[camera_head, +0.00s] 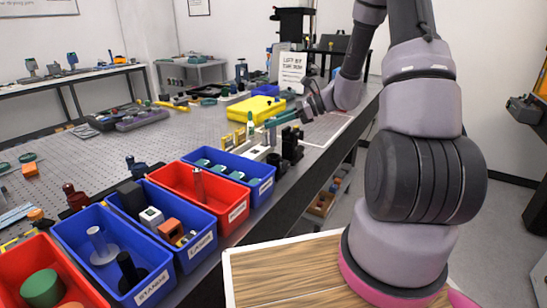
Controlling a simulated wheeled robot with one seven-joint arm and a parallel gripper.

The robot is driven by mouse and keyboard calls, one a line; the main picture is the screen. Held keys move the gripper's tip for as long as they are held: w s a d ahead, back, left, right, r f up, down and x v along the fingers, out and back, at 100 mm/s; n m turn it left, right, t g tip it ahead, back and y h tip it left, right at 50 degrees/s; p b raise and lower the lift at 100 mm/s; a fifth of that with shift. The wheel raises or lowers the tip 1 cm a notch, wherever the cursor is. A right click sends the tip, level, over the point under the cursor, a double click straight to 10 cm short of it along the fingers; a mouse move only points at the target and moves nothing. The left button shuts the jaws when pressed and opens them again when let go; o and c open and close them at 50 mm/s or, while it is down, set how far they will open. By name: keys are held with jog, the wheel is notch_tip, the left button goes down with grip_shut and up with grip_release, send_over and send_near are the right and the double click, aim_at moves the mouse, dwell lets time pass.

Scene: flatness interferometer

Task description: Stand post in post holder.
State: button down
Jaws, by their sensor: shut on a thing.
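My gripper (283,117) is at the end of my arm, over the far right part of the grey perforated table. It is small in this view and shut on the post, but the post's outline is hard to make out there. Dark upright holders (291,146) stand on the table just below my gripper, close to its front edge. I cannot tell which of them is the post holder, or whether the post touches it.
A yellow case (255,109) lies behind my gripper. Small bottles and pale blocks (249,139) crowd the table beside the holders. Blue and red labelled bins (232,205) line the near edge. A sign (292,69) stands behind. The table's middle has clear room.

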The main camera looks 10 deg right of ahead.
aim_at(274, 145)
jog(key=shift+f, duration=3.95)
jog(key=c, duration=0.6)
grip_release()
jog(key=shift+f, duration=0.1)
jog(key=v, duration=1.2)
jog(key=shift+s+a+r+n+t+h, duration=0.8)
jog(key=shift+s+r+n+h, duration=1.05)
jog(key=shift+s+r+n, duration=1.5)
jog(key=shift+s+a+r+n+t+h, duration=0.75)
jog(key=shift+s+r+n+h, duration=1.25)
jog(key=shift+s+r, duration=2.4)
jog(key=shift+s+a+r+n+t+h, duration=0.75)
jog(key=shift+s+r+n+h, duration=1.5)
jog(key=shift+r, duration=2.9)
jog(key=shift+s+a+n+y, duration=0.2)
jog(key=shift+s+n+y, duration=0.1)
jog(key=shift+n+y, duration=0.25)
